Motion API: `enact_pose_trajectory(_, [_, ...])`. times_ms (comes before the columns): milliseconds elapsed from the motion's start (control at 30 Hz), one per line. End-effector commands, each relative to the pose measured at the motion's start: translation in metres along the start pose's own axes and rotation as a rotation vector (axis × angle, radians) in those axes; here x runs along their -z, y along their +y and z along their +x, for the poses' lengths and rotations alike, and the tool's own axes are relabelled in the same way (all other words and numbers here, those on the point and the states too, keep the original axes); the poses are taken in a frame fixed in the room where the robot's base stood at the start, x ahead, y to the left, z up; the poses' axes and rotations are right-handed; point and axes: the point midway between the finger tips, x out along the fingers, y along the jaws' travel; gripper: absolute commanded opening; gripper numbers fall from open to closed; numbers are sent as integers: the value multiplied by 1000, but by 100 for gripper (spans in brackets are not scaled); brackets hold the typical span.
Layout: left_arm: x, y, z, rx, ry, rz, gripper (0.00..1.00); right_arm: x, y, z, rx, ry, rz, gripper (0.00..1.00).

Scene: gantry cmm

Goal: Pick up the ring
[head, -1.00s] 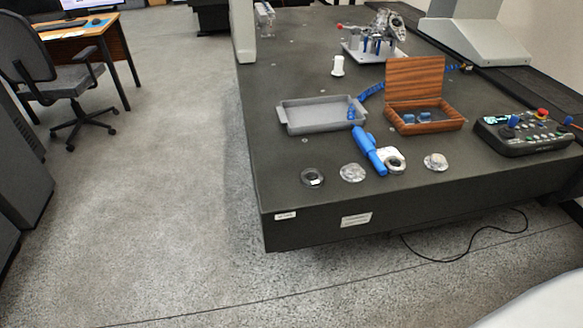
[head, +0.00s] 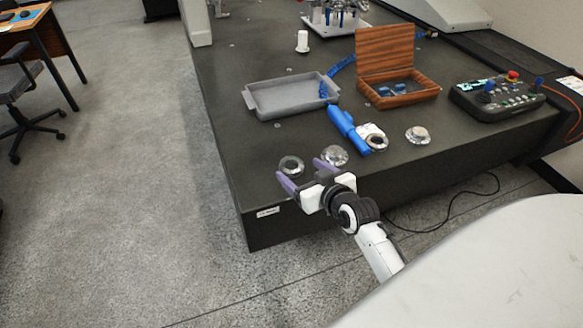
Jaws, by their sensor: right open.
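A round ring (head: 291,165) with a dark middle and a pale rim lies flat near the front left corner of the dark table. My right gripper (head: 306,175) is open, with its purple fingers apart and nothing between them that I can make out. It is at the table's front edge, just on the near side of the ring, with the fingers pointing toward it. I cannot tell its exact height above the table. My left gripper is not in view.
A clear disc (head: 335,154) lies close to the right finger. A blue tool (head: 347,128), a white part with a dark ring (head: 374,138) and a silver disc (head: 418,135) lie to the right. Behind are a grey tray (head: 290,97), wooden box (head: 398,92) and control panel (head: 497,99).

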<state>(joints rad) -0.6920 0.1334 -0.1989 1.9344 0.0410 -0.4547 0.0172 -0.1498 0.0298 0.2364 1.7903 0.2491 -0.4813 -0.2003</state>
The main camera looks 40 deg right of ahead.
Motion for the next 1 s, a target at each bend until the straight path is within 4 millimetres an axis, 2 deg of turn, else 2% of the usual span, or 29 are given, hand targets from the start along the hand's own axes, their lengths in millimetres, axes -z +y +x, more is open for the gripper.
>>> enact_pose_trajectory(133, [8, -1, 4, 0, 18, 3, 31, -3, 1, 18, 0, 0, 2, 76])
enact_pose_trajectory(333, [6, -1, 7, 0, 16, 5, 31, -6, 2, 46, 0, 1, 1, 76])
enact_pose_trajectory(667, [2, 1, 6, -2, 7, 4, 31, -6, 2, 51, 0, 0, 0, 74])
enact_pose_trajectory(1000, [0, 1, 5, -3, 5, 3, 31, -3, 2, 51, -1, 5, 0, 18])
